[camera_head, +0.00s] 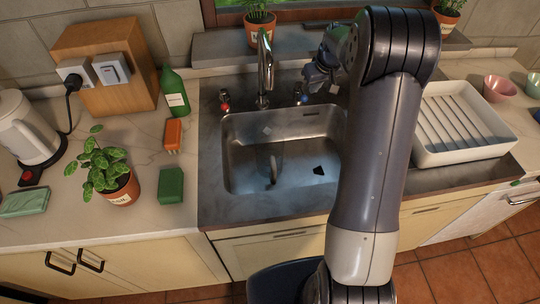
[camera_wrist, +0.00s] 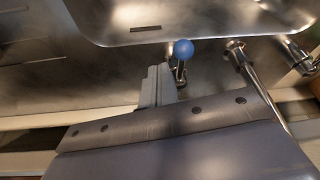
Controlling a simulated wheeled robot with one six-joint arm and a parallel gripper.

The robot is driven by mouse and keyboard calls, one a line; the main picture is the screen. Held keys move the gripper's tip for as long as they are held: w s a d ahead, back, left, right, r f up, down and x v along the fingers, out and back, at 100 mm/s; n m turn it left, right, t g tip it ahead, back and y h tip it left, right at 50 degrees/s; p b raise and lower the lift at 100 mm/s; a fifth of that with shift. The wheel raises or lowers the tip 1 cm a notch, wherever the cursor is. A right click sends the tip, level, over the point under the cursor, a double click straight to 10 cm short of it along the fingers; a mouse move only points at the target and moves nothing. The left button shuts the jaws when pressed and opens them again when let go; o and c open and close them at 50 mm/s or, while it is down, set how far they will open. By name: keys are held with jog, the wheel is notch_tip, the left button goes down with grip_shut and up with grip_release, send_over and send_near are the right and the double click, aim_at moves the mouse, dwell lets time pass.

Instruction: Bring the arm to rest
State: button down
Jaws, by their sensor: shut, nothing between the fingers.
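My arm (camera_head: 375,160) rises from the bottom of the head view, right of the sink's middle, and bends at the top towards the back of the sink. My gripper (camera_wrist: 158,84) is shut and empty, seen in the wrist view close beside the blue-knobbed tap handle (camera_wrist: 183,50). Whether they touch I cannot tell. In the head view the blue handle (camera_head: 303,97) is behind the basin, below my wrist, and the fingers are hard to make out.
The spout (camera_head: 264,65) and red handle (camera_head: 224,104) stand left of my wrist. The sink basin (camera_head: 240,150) is below. A white dish rack (camera_head: 470,156) is at the right, partly behind my arm. Flowerpots (camera_head: 258,32) stand on the back sill.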

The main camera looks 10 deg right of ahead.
notch_tip(320, 180, up, 3)
jog(key=shift+d+f+p, duration=0.1)
jog(key=shift+p, duration=0.5)
notch_tip(320, 180, down, 7)
jog(key=b, duration=0.4)
jog(key=shift+w+d, duration=0.15)
jog(key=shift+d, duration=0.3)
